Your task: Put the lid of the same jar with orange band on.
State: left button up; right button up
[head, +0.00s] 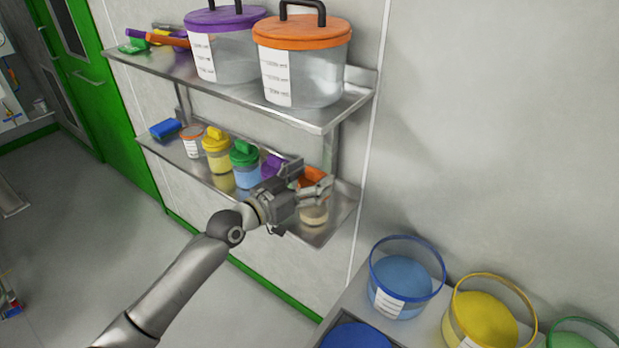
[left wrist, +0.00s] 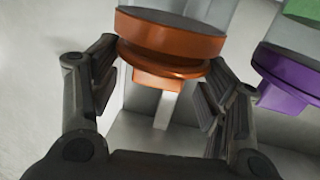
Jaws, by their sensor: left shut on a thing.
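In the head view, my left gripper (head: 308,178) is at the right end of the lower wall shelf, around the orange top of a small jar (head: 314,214) with pale contents. The left wrist view looks upside down. There my left gripper (left wrist: 160,88) is shut on the orange lid (left wrist: 160,72), a finger on each side and the lid's grip block facing away from the jar. The jar's orange band (left wrist: 170,38) is right against or very close to the lid. I cannot tell whether the lid is fully seated. My right gripper is not in view.
Close beside it on the lower shelf (head: 325,233) stand purple (head: 272,166), green (head: 245,170) and yellow (head: 217,150) lidded jars, then a jar with an orange rim (head: 192,142) and a blue item (head: 165,129). The upper shelf (head: 320,118) overhangs. Open tubs (head: 405,285) stand lower right.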

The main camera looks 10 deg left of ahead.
pick_arm(q)
jog(key=o, duration=1)
jog(key=shift+r, duration=0.15)
jog(key=shift+r+p, duration=0.25)
jog(key=shift+p, duration=0.15)
jog(key=shift+r+p, duration=0.45)
jog(key=shift+r, duration=0.05)
jog(key=shift+s+a+f+b, duration=0.4)
jog(key=shift+s+f+b, duration=0.1)
jog(key=shift+s, duration=0.1)
jog(key=shift+r+b+v, duration=0.2)
jog(key=shift+b+v, duration=0.35)
jog(key=shift+v, duration=2.1)
jog(key=shift+r+b+v, duration=0.15)
jog(key=shift+b+v, duration=0.4)
jog(key=shift+v, duration=2.1)
